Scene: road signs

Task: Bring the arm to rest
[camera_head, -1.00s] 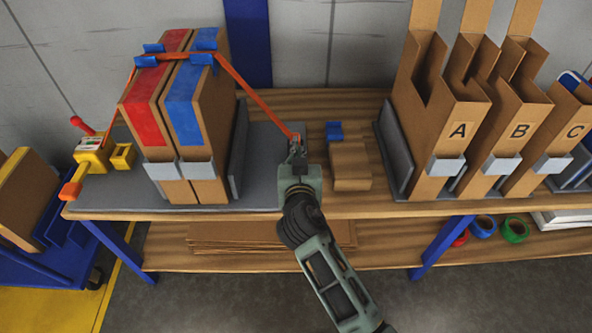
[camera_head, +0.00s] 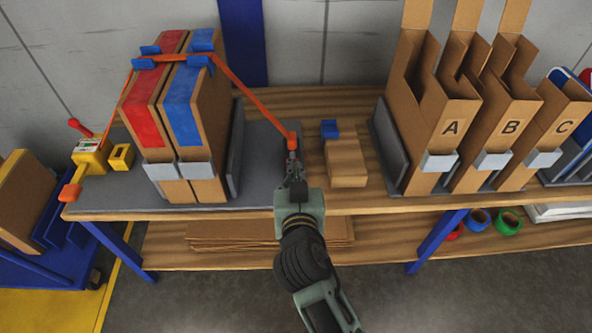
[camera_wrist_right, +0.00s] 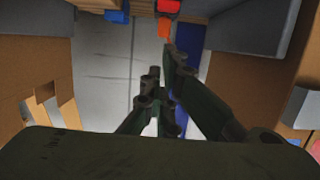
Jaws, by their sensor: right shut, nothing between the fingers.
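My right gripper (camera_head: 293,165) is shut and empty in the head view, over the front part of the workbench (camera_head: 262,104). Its fingers also show in the right wrist view (camera_wrist_right: 160,95). The orange end of a strap (camera_head: 292,141) lies just beyond the fingertips; I cannot tell whether they touch. The orange strap (camera_head: 242,90) runs from there up over two cartons, one with a red band (camera_head: 146,112) and one with a blue band (camera_head: 184,104). My left gripper is not in view.
A yellow tensioner (camera_head: 92,157) stands left of the cartons. A small brown block (camera_head: 346,165) with a blue piece (camera_head: 330,129) lies right of the gripper. Open cartons A (camera_head: 432,135), B (camera_head: 505,130) and C (camera_head: 562,125) stand at the right. The floor in front is clear.

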